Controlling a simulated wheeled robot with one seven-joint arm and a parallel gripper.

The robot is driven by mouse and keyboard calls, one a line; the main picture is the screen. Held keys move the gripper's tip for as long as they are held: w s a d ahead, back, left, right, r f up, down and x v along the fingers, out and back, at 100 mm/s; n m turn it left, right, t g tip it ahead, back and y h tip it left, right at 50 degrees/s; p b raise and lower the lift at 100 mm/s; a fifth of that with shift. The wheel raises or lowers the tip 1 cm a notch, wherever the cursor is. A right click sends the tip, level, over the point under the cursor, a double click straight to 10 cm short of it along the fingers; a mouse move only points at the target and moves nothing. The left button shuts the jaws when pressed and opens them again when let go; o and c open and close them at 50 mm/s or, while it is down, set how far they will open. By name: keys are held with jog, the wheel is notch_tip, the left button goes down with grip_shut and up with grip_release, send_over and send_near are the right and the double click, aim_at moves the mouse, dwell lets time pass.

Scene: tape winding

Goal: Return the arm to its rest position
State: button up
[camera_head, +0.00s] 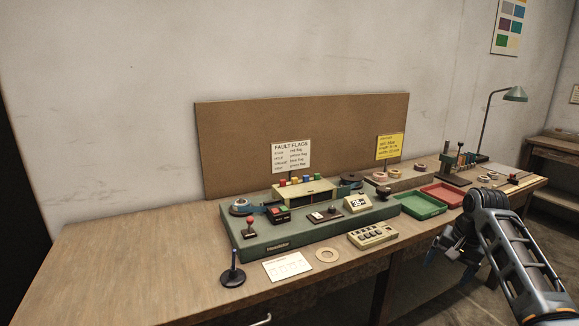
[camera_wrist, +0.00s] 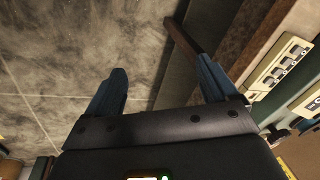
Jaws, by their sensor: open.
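My gripper (camera_head: 449,266) is at the lower right of the head view, in front of the bench's front edge and pointing down. In the wrist view its two blue fingers stand wide apart, and the gripper (camera_wrist: 160,70) is open with nothing between them. Grey floor (camera_wrist: 70,45) lies beneath the fingers. My arm reaches in from the lower right corner of the head view. The gripper appears clear of the bench, touching nothing that I can see.
The wooden bench (camera_head: 120,262) carries a green winding station (camera_head: 285,239), a cream keypad box (camera_head: 373,236), a green tray (camera_head: 420,208) and a red tray (camera_head: 445,196). The bench's left part is bare.

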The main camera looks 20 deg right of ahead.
jog(key=s+a+f+n+t, duration=0.1)
jog(key=a+f+t, duration=0.1)
jog(key=a+f, duration=0.55)
jog(key=a+f+n+t, duration=0.1)
jog(key=a+f, duration=0.4)
jog(key=a, duration=0.6)
jog(key=s+a+f+n+t, duration=0.2)
jog(key=s+a+f+t, duration=0.1)
jog(key=s+a, duration=0.9)
jog(key=s+a+r+n+t, duration=0.1)
jog(key=s+a+r+t, duration=0.2)
jog(key=s, duration=0.5)
jog(key=s+a+r+n, duration=0.2)
jog(key=s+a+r, duration=0.15)
jog(key=s, duration=0.45)
jog(key=s+r+n+t, duration=0.3)
jog(key=s+r+n, duration=0.2)
jog(key=s+r, duration=0.8)
notch_tip(320, 180, up, 4)
jog(key=shift+d+f, duration=0.1)
jog(key=shift+d, duration=0.05)
